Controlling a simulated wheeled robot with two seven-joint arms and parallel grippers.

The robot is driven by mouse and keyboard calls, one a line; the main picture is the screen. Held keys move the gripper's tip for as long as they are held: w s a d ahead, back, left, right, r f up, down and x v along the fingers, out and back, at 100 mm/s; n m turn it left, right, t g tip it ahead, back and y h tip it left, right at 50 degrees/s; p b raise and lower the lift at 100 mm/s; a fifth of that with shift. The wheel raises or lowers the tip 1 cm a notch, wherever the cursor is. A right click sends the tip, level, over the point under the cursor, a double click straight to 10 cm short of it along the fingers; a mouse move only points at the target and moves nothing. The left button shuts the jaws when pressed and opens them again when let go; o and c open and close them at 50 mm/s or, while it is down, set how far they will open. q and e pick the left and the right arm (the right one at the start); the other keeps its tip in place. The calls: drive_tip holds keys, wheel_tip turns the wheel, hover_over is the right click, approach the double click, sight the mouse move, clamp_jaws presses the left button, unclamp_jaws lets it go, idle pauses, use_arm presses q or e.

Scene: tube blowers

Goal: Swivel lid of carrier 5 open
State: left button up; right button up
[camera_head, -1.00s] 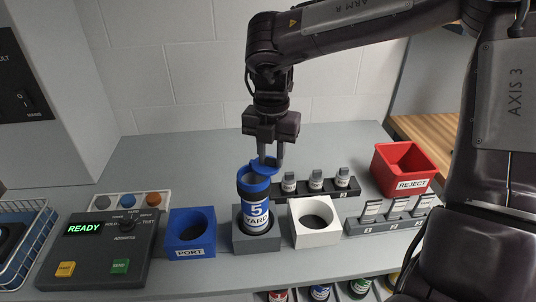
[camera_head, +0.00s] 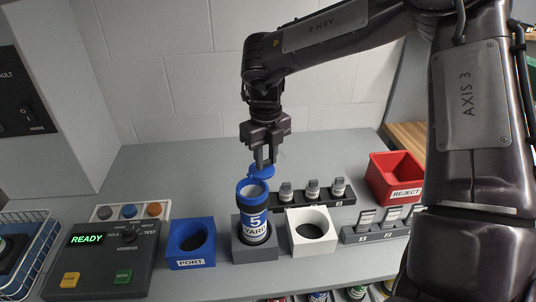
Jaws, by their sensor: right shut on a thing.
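Carrier 5 (camera_head: 254,222) is a blue-and-white cylinder marked "5 YARD". It stands upright in the grey square holder (camera_head: 243,249). Its blue lid (camera_head: 262,172) is swung off to the back right of the mouth, and the open top shows. My right gripper (camera_head: 264,162) points down above and behind the carrier, with its fingers shut on the lid. The left gripper does not show.
The blue PORT block (camera_head: 190,262) is left of the carrier and a white holder (camera_head: 313,246) is right of it. Behind stands a dark rack with small vials (camera_head: 312,188). The red REJECT bin (camera_head: 398,170) is at the right. A READY console (camera_head: 110,262) is at the left.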

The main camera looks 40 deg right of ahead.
drive_tip(key=shift+w+n+p, duration=0.25)
drive_tip(key=shift+w+n, duration=0.05)
drive_tip(key=shift+n, duration=0.4)
drive_tip(key=shift+w+n+p, duration=0.25)
drive_tip(key=shift+n, duration=0.45)
drive_tip(key=o, duration=1)
wheel_tip(320, 180, up, 8)
drive_tip(key=shift+b, duration=0.3)
drive_tip(key=shift+f, duration=0.1)
